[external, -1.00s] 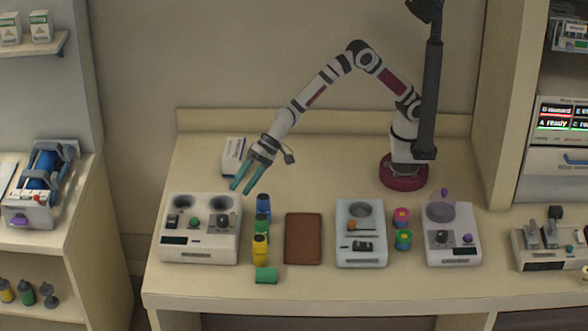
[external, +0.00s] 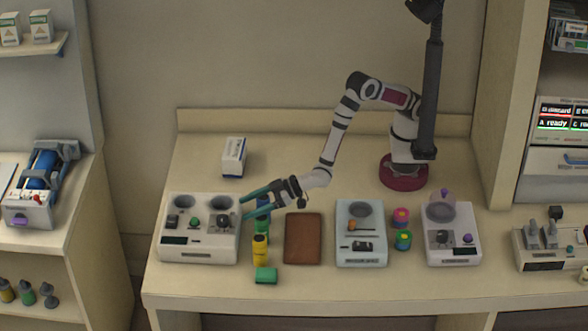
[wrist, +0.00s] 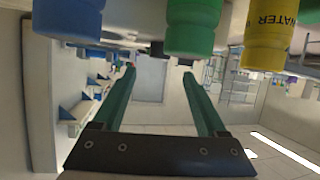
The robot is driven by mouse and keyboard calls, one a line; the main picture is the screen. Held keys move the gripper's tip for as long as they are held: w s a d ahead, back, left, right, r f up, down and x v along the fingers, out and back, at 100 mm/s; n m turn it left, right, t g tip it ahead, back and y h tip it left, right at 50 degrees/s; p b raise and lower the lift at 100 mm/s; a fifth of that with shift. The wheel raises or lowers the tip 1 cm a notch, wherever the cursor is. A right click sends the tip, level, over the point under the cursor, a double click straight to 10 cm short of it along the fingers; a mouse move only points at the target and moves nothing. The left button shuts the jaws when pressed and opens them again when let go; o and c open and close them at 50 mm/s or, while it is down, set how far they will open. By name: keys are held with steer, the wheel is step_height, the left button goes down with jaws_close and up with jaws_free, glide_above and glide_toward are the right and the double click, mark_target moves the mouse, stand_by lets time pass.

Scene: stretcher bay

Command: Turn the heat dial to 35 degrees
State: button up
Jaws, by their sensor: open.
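No readable heat mark shows in these frames, so I cannot tell for certain which knob is the heat dial. The left machine (external: 212,241) is pale, with two dark wells, a green knob (external: 194,221), a dark dial (external: 222,220) and a dark display strip (external: 174,240). My gripper (external: 241,208) is open and empty, its teal fingers pointing left at the machine's right edge, close to the dark dial. I cannot tell whether they touch the machine. In the wrist view the open fingers (wrist: 160,72) have nothing between them; the dial is not recognisable there.
Blue (wrist: 68,18), green (wrist: 192,25) and yellow (wrist: 268,40) bottles stand close to my gripper. A brown pad (external: 303,238), a pale blue machine (external: 375,224) and a white machine (external: 461,247) stand to the right. A white box (external: 233,157) is behind.

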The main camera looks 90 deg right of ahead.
mark_target(222, 217)
steer(key=x, duration=0.9)
steer(key=shift+w, duration=0.2)
jaws_close()
